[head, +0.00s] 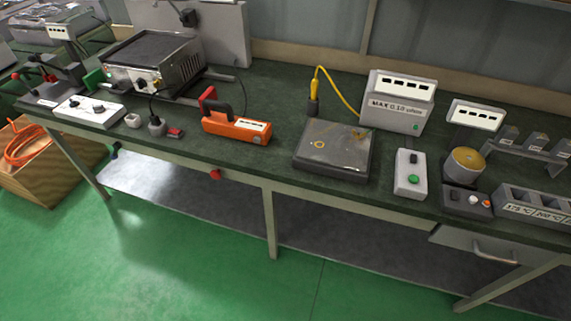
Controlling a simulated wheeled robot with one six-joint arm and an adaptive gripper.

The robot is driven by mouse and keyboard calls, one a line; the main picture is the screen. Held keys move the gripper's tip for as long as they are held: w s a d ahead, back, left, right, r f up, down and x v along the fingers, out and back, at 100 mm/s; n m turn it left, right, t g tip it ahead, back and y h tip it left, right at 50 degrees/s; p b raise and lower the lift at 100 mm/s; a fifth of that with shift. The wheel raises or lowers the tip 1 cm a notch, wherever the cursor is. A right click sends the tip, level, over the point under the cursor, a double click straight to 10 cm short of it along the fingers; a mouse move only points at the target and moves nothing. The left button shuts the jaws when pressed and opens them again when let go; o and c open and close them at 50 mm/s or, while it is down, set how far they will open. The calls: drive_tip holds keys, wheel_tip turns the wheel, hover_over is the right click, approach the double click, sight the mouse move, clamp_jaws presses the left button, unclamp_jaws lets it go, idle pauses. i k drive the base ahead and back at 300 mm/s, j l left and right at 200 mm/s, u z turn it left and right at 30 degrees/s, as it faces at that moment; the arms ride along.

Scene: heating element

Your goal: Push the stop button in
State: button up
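A small red mushroom-shaped button (215,174) sits on the front rail of the workbench, below the orange tool and left of the bench's middle leg. It looks like a stop button, but no label can be read. Whether it is in or out cannot be told at this size. My gripper is not in view, and nothing touches the button.
The bench top (275,85) carries an orange clamp tool (236,127), a flat grey plate unit (333,150), a white box with a green button (411,174) and a grey meter (397,101). A wooden crate (45,178) stands at left. The green floor in front is clear.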

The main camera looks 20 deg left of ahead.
sight(215, 174)
drive_tip(key=i+j+u, duration=0.1)
drive_tip(key=u, duration=0.3)
drive_tip(key=i+u, duration=0.2)
drive_tip(key=u, duration=0.2)
drive_tip(key=i+u, duration=0.15)
drive_tip(key=u, duration=0.25)
